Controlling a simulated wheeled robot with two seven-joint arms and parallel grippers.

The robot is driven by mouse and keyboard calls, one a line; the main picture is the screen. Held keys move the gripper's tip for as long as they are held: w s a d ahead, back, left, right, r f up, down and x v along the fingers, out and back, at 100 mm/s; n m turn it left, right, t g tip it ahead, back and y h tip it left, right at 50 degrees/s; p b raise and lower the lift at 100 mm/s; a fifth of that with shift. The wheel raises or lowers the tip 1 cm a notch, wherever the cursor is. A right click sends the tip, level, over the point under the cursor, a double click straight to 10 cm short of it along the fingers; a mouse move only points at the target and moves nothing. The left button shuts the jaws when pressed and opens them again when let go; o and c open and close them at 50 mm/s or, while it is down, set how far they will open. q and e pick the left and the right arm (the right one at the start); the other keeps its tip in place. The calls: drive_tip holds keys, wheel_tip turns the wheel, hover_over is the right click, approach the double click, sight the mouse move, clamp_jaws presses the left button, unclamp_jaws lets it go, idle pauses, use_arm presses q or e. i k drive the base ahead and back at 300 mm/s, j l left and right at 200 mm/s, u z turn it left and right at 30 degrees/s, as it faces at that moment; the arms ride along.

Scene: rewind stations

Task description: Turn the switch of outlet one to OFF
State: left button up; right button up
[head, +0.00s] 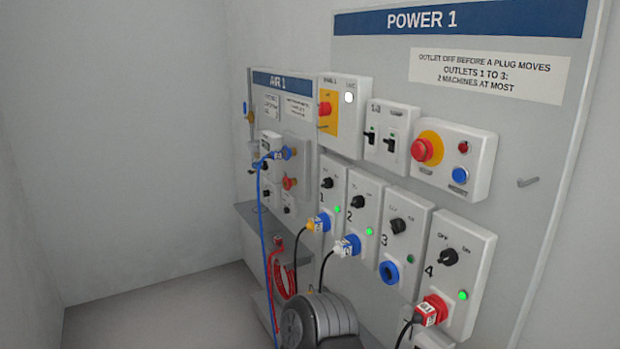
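Outlet one (329,201) is the leftmost of the outlet boxes on the grey power board, marked with a 1. Its black rotary switch (327,183) sits near the top of the box. The switch is too small here to read its position for certain. The green lamp (338,210) beside it is lit. A blue plug (321,222) with a yellow tag sits in its socket, with a black cable hanging down. Neither of my grippers shows in the head view, and nothing touches the switch.
Outlet two (361,215) and outlet four (457,273) have plugs in and lit green lamps. Outlet three (402,246) has an empty blue socket and a dark lamp. A red emergency button (422,150) is above. The air board (283,83), with a blue hose (261,215), is left.

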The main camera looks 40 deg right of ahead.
sight(327, 183)
drive_tip(key=i+z, duration=0.45)
drive_tip(key=i+j+z, duration=0.25)
drive_tip(key=z, duration=0.2)
drive_tip(key=i+j+z, duration=0.55)
drive_tip(key=j+z, duration=0.15)
drive_tip(key=z, duration=0.15)
drive_tip(key=i+j+z, duration=0.2)
drive_tip(key=j+z, duration=0.25)
drive_tip(key=i+j+z, duration=0.1)
drive_tip(key=j+z, duration=0.35)
drive_tip(key=j, duration=0.1)
